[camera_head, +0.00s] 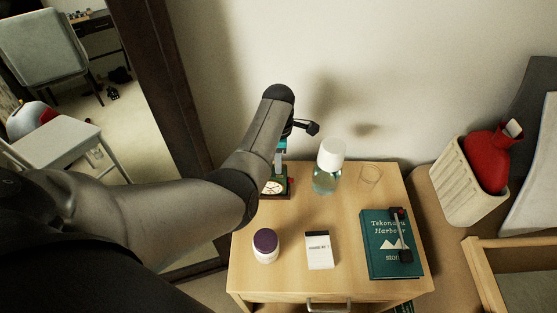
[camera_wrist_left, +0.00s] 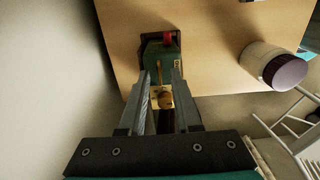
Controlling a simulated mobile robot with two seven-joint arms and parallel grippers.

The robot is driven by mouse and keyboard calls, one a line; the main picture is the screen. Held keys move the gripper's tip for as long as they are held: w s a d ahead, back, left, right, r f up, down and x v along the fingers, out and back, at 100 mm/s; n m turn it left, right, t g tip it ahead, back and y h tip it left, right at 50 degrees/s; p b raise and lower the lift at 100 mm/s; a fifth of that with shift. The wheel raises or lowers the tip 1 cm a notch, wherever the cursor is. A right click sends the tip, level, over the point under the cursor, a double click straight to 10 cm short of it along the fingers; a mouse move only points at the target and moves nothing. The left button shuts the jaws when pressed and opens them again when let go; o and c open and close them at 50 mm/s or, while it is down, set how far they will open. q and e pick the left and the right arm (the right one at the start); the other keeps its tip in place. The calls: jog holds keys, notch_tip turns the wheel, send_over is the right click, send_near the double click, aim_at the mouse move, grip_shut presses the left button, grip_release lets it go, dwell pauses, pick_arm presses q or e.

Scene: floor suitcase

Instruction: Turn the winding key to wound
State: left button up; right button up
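A small clock (camera_head: 272,187) with a pale dial and dark red base stands at the back left of the wooden nightstand, partly hidden by my left arm. In the left wrist view its green body (camera_wrist_left: 157,50) shows from behind, with a gold winding key (camera_wrist_left: 166,98) at its near side. My left gripper (camera_head: 280,150) is at the clock. In the left wrist view the left gripper's fingers (camera_wrist_left: 161,74) stand apart on either side of the key, with a gap visible. Contact cannot be told. My right gripper is not in view.
The wall is close behind. A bin (camera_head: 461,187) stands right.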

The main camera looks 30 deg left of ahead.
pick_arm(q)
grip_shut()
dwell(1.2)
